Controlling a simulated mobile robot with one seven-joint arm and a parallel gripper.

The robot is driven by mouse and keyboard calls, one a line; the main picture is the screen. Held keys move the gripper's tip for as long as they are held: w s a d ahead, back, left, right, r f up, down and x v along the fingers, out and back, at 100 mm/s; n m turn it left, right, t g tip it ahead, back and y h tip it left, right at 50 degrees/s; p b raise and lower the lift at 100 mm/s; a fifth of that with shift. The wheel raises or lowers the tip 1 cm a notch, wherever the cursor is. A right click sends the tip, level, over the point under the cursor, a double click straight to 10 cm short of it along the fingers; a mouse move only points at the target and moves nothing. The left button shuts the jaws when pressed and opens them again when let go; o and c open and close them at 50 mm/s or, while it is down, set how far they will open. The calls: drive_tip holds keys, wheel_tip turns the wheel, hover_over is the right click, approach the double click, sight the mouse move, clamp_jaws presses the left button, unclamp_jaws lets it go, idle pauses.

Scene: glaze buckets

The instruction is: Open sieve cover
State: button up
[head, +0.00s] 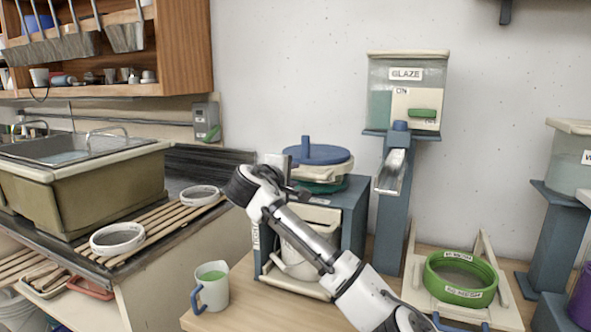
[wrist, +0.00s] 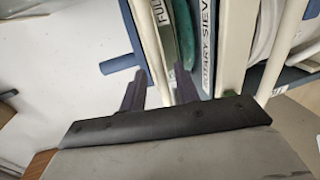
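The sieve cover is a round blue lid (head: 318,154) with an upright blue handle. It lies flat on a cream rim (head: 330,172) above a green ring (head: 322,187), on top of the blue-grey sieve stand (head: 355,210). In the wrist view, which is turned sideways, the blue handle (wrist: 117,66) juts left from the lid, beside the cream rim (wrist: 150,40) and the green ring (wrist: 186,35). My gripper (head: 290,183) is in front of the stack.
A green-filled jug (head: 211,287) stands at the table's front left. A glaze dispenser (head: 405,90) with a metal chute is to the right of the sieve. A green ring sieve (head: 461,278) rests at the right. The sink (head: 75,185) and slatted rack are at left.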

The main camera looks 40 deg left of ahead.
sight(313, 162)
drive_tip(key=shift+x, duration=1.35)
drive_tip(key=shift+c, duration=0.4)
clamp_jaws()
